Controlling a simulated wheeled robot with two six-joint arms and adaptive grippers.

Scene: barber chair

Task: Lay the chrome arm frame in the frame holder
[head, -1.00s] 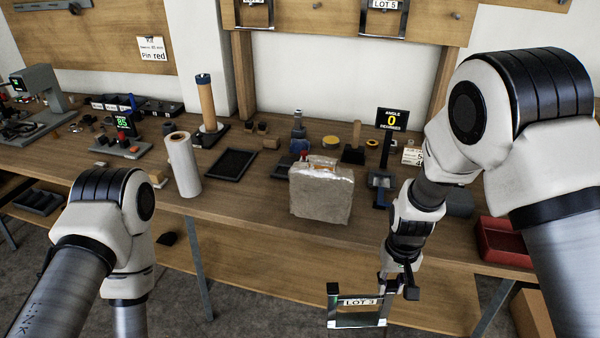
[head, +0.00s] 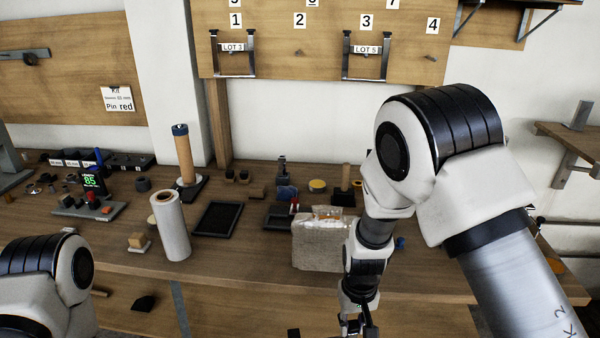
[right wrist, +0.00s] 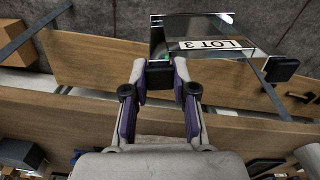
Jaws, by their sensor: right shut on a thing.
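My right gripper (right wrist: 160,85) is shut on a chrome arm frame (right wrist: 188,40) in the right wrist view, gripping it at a dark pad on one side. The frame is a U-shaped chrome piece with a white plate reading LOT 3. In the head view my right gripper (head: 362,325) is only partly visible at the bottom edge, and the held frame is below the picture. The frame holder cannot be made out for certain. My left arm shows at lower left, with its gripper out of view.
Two other chrome frames, LOT 3 (head: 233,58) and LOT 5 (head: 367,60), hang on the numbered wall board (head: 300,45). A wrapped grey block (head: 318,250) stands near the bench's front edge. A white roll (head: 170,228) and a black tray (head: 217,219) stand left of it.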

